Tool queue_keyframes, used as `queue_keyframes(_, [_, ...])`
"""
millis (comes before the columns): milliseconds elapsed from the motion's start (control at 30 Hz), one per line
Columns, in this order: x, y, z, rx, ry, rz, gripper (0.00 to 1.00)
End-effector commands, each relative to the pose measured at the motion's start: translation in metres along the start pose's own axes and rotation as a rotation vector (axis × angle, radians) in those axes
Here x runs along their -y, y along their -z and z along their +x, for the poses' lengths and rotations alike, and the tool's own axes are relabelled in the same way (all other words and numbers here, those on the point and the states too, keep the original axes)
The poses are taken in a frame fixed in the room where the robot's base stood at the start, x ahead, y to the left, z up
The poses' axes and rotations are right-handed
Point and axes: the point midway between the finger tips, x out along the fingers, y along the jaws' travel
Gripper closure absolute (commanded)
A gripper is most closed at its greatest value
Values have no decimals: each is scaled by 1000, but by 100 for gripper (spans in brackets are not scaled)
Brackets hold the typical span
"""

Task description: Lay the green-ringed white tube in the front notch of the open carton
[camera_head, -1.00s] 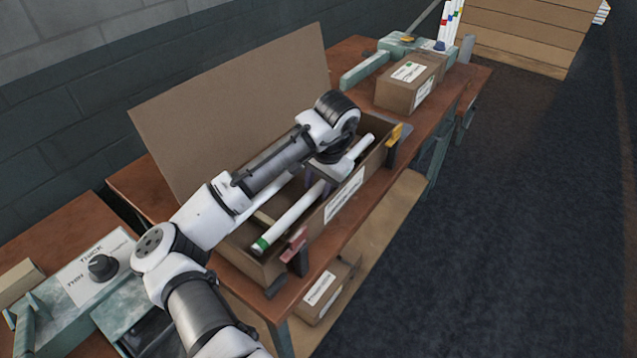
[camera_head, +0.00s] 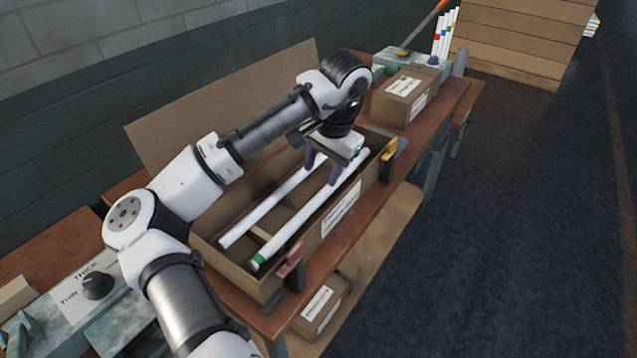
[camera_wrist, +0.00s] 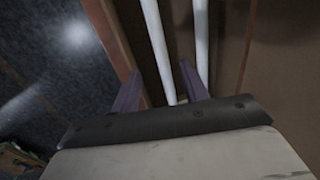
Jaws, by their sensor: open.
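The green-ringed white tube (camera_head: 308,213) lies lengthwise along the front side of the open carton (camera_head: 213,258), its green end at the near left. It also shows in the wrist view (camera_wrist: 157,42). Whether it is fully seated in the front notch cannot be told. A second white tube (camera_head: 268,206) lies behind it, roughly parallel, and shows in the wrist view (camera_wrist: 202,45). My gripper (camera_head: 323,172) is open above the carton's far half. In the wrist view its fingers (camera_wrist: 160,78) stand either side of the green-ringed tube's line, seemingly not gripping it.
The carton's raised lid (camera_head: 215,115) stands behind it. A red clamp (camera_head: 291,262) and a yellow clamp (camera_head: 389,155) are at its ends. A closed carton (camera_head: 405,97) sits farther right on the bench. A control box with a knob (camera_head: 97,286) is at left.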

Motion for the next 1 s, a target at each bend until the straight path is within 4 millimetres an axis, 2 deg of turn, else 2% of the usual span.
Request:
queue_keyframes(100, [0, 0, -14, -1, 2, 0, 56])
queue_keyframes(267, [0, 0, -21, 0, 0, 0, 56])
queue_keyframes(1000, [0, 0, -21, 0, 0, 0, 56])
